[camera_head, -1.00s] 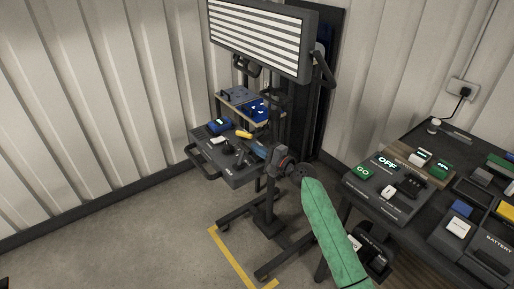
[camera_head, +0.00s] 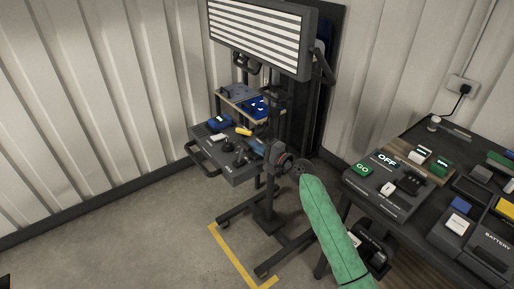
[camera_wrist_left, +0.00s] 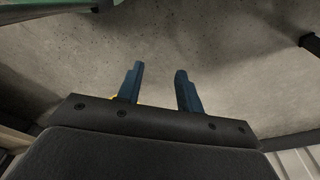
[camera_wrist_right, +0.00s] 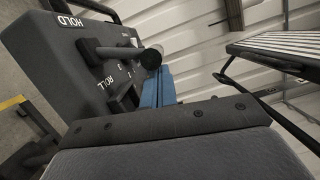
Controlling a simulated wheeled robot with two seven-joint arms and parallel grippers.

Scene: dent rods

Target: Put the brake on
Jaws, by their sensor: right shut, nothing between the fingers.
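The wheeled cart's dark control box (camera_head: 228,168) has small levers on top. In the right wrist view, the box (camera_wrist_right: 62,65) carries the words HOLD and ROLL, and a dark lever (camera_wrist_right: 151,57) with a round end stands out by them. I cannot tell which word it is set to. My right gripper (camera_head: 259,148) is at the right side of the box. Its blue fingers (camera_wrist_right: 159,90) are shut and empty, close beside the lever; I cannot tell if they touch. My left gripper (camera_wrist_left: 157,85) is open and empty over bare floor, outside the head view.
A striped light panel (camera_head: 258,35) stands above the cart. The cart's shelf (camera_head: 237,105) holds blue items. A dark table (camera_head: 405,205) at the right carries several boxes and buttons. Yellow tape (camera_head: 235,260) marks the floor. The floor at left is clear.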

